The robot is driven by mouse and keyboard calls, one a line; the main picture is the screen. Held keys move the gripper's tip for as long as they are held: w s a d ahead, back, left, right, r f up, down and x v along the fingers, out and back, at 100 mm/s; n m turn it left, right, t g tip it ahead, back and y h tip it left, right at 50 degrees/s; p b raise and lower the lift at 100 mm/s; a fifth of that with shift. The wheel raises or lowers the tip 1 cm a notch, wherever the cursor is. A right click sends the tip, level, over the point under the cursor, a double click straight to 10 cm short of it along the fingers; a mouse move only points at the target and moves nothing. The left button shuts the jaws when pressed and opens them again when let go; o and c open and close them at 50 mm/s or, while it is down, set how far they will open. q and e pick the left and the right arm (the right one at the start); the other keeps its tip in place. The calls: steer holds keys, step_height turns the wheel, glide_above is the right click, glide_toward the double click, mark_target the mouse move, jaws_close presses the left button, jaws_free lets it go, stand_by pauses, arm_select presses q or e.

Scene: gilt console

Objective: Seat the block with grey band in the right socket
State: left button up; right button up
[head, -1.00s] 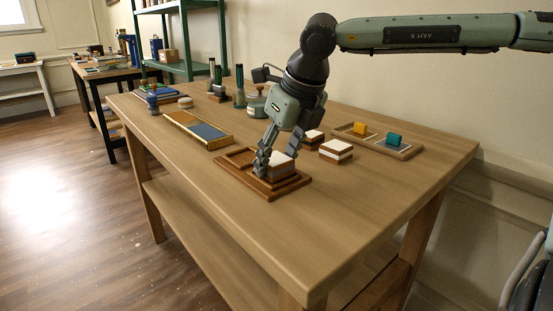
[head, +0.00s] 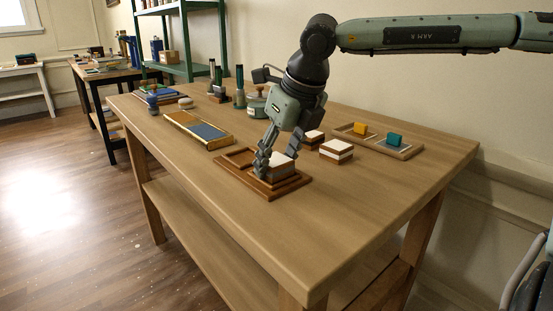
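A wooden tray with two sockets (head: 298,183) lies near the table's front edge. Its left socket (head: 238,158) is empty. The block with grey band (head: 284,171), white-topped, is at the right socket and looks level; its lower edge is partly hidden, so I cannot tell how deep it sits. My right gripper (head: 278,156) points down over the block, with one finger against its left side and the other partly hidden behind it. It appears shut on the block. My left gripper is not in view.
Two other banded blocks, one nearer (head: 336,151) and one farther (head: 312,139), stand close behind the tray. A board with yellow and teal pieces (head: 405,152) lies at the back right. A blue-and-tan panel (head: 207,131) lies to the left. The table's front right is clear.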

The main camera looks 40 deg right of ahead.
steer(key=o, duration=0.5)
steer(key=shift+f, duration=0.1)
steer(key=v, duration=1.2)
